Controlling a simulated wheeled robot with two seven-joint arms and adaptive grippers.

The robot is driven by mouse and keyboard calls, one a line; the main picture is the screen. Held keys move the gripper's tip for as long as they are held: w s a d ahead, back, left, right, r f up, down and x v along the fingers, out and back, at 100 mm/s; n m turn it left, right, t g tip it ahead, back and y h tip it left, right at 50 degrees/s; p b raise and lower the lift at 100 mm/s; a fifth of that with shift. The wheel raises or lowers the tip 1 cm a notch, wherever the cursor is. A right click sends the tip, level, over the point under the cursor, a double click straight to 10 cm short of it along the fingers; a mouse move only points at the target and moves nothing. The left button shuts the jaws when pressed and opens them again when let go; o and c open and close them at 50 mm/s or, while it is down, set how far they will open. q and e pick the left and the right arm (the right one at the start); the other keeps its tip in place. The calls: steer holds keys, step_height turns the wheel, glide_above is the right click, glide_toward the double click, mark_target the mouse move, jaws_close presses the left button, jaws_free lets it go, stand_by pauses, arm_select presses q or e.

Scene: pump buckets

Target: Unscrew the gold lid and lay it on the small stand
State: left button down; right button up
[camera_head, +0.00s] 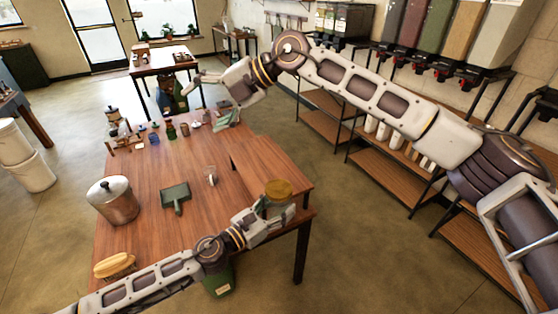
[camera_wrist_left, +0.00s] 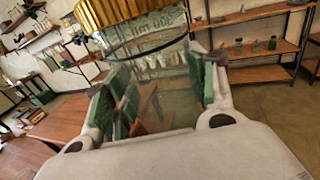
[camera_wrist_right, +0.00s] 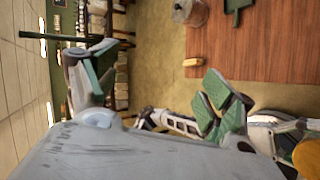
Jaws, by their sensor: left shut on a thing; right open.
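A glass jar (camera_wrist_left: 155,62) with printed lettering has a ribbed gold lid (camera_head: 278,189) on top. The lid also shows at the top of the left wrist view (camera_wrist_left: 125,14) and at the lower right edge of the right wrist view (camera_wrist_right: 308,157). My left gripper (camera_head: 270,211) is shut on the jar's glass body below the lid, near the right front corner of the table. I cannot tell whether the jar rests on anything. My right gripper (camera_head: 197,78) is open and empty, far beyond the jar; its spread green pads show in the right wrist view (camera_wrist_right: 160,78). I cannot single out the small stand.
A wooden side surface (camera_head: 270,166) is bare. Shelves stand right.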

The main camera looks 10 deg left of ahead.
steer(key=s+d+f+m+h, duration=0.3)
steer(key=d+f+h, duration=0.15)
steer(key=f, duration=0.35)
steer(key=m+t+h, duration=0.1)
steer(key=m+h, duration=0.5)
steer(key=m, duration=0.3)
glide_above(279, 188)
steer(key=a, duration=0.2)
steer(key=f, duration=0.4)
steer(key=shift+w+a, duration=0.1)
steer(key=shift+w, duration=0.2)
steer(key=shift+s+d+m+h, duration=0.2)
steer(key=shift+d+m+h, duration=0.45)
steer(key=shift+d+m, duration=0.45)
steer(key=shift+m, duration=1.1)
steer(key=shift+f, duration=0.1)
steer(key=shift+f, duration=3.95)
